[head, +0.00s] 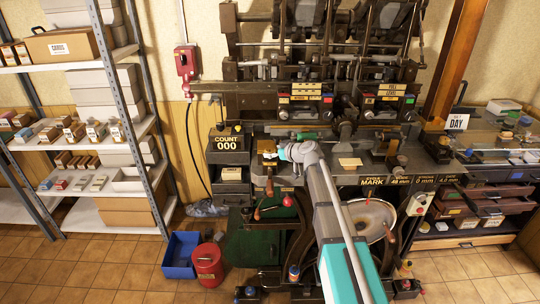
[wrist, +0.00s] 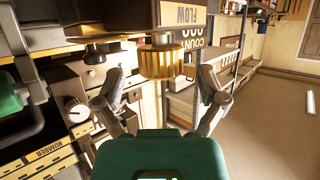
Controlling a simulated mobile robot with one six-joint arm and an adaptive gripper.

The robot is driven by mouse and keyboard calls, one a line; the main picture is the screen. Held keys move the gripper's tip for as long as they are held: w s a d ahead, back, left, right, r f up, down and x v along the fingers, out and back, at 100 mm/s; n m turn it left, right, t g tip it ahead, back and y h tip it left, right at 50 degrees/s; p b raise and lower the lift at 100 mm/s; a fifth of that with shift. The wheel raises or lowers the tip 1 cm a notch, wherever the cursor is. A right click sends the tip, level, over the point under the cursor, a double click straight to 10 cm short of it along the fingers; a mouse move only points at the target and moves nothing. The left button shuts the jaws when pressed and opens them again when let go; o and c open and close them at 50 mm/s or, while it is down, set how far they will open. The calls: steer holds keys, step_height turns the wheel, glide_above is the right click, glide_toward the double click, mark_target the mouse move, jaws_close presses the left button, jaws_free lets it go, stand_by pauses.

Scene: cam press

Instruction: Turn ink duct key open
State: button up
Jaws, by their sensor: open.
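A brass knurled knob (wrist: 162,62), which appears to be the ink duct key, sits below a plate marked FLOW (wrist: 183,16) in the wrist view. My gripper (wrist: 160,77) is open, with one finger on each side of the knob. Gaps show between the knob and both fingers, so it is not gripped. In the head view my gripper (head: 272,152) is at the front of the press, just right of the COUNT box. There the knob is too small and covered to make out clearly.
The COUNT box (head: 229,143) stands close left of my gripper. The press (head: 330,75) rises behind, with levers and rollers. A shelf rack (head: 122,85) stands at left. A blue bin (head: 181,254) and a red bucket (head: 208,264) are on the floor. A control knob (wrist: 76,110) shows left in the wrist view.

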steer(key=shift+x, duration=0.95)
steer(key=c, duration=1.2)
steer(key=shift+o, duration=0.2)
